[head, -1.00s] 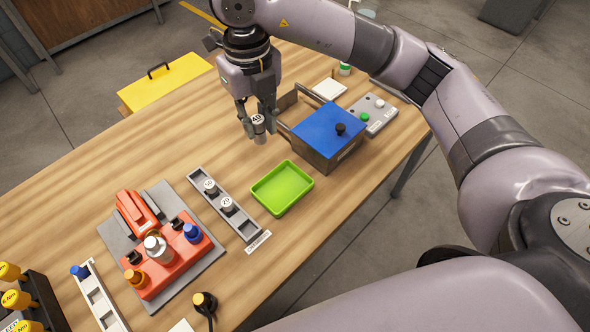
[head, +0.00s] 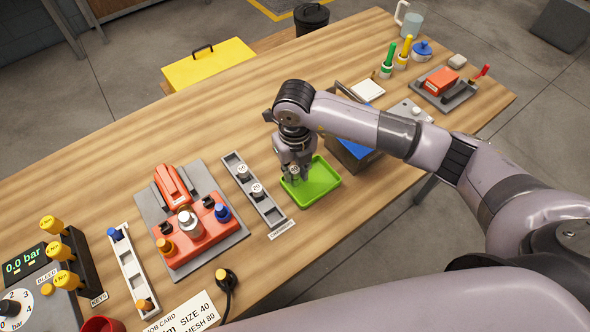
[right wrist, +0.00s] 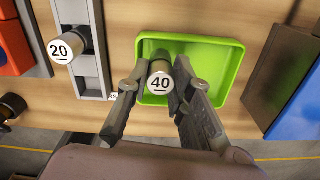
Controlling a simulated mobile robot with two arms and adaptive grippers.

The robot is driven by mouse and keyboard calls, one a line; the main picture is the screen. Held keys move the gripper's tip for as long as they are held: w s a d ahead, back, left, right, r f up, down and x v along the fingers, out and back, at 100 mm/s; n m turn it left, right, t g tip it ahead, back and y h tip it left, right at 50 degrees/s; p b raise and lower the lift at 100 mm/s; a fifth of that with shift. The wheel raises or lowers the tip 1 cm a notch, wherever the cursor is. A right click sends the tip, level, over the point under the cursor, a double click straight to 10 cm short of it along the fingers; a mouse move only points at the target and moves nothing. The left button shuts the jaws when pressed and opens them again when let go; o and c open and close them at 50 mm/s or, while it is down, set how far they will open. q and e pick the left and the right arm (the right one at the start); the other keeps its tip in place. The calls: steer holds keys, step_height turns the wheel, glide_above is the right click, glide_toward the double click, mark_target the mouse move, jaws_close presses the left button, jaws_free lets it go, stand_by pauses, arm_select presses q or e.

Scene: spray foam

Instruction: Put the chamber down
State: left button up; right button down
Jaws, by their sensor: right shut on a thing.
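My right gripper (head: 297,178) is shut on a small grey chamber (right wrist: 160,66) whose white round cap reads 40. The right wrist view shows the two fingers (right wrist: 155,90) on either side of it. The chamber is over the left part of the green tray (head: 325,184); I cannot tell whether it touches the tray floor. The tray also shows in the right wrist view (right wrist: 222,62) with nothing else in it. The grey chamber rack (head: 270,212) lies left of the tray and holds two chambers, one marked 20 (head: 257,189). My left gripper is not in view.
The blue-topped box (head: 354,148) stands just beyond the tray, partly hidden by my right arm. A red device on a grey plate (head: 233,238) with several bottles is left of the rack. Bare wood lies behind the rack and tray.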

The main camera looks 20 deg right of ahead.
steer(key=shift+f, duration=0.65)
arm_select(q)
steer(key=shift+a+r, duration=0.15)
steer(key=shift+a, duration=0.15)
arm_select(e)
steer(key=shift+f, duration=0.25)
steer(key=c, duration=1.4)
jaws_free()
steer(key=shift+r, duration=0.1)
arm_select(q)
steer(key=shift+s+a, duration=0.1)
